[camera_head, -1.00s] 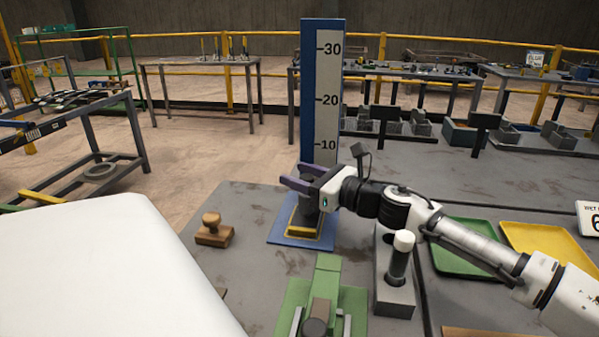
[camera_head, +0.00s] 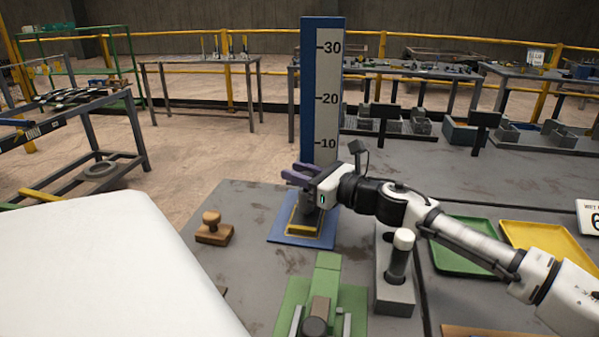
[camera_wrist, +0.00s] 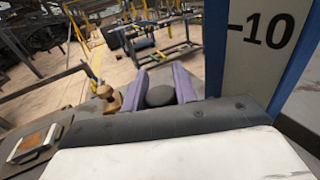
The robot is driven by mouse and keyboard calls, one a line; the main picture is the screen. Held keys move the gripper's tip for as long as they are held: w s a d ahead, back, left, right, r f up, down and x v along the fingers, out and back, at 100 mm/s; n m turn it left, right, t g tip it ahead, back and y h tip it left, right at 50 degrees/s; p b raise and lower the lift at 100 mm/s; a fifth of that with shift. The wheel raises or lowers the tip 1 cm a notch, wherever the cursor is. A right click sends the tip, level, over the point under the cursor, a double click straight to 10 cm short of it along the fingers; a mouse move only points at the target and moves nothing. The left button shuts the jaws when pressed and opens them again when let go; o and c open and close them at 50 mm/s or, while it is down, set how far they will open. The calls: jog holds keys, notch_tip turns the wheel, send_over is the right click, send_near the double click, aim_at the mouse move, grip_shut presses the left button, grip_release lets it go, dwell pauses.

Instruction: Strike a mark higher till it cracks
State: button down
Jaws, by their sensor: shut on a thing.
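My gripper (camera_head: 302,174) has purple fingers and is shut on a dark round-topped weight (camera_wrist: 160,96), which shows between the fingers in the wrist view. The fingers hold it in front of the tall blue scale post (camera_head: 308,100), marked 10, 20 and 30, a little below the 10 mark. The post also shows close by on the right in the wrist view (camera_wrist: 212,45). Under the gripper a dark, yellow-edged base (camera_head: 303,228) sits on a blue plate (camera_head: 282,236). The weight's lower part is not clear, and I cannot tell if it touches the base. No crack shows.
A wooden stamp (camera_head: 213,232) stands left of the plate. A green fixture (camera_head: 326,275) is in front. A white-topped black cylinder (camera_head: 400,258) stands in a grey holder below my arm. Green (camera_head: 455,262) and yellow (camera_head: 530,240) trays lie at the right.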

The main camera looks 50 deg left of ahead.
notch_tip(320, 180, up, 20)
jog(key=p, duration=0.6)
jog(key=c, duration=1.1)
grip_release()
jog(key=shift+f, duration=0.1)
jog(key=b+v, duration=0.3)
jog(key=v, duration=1.1)
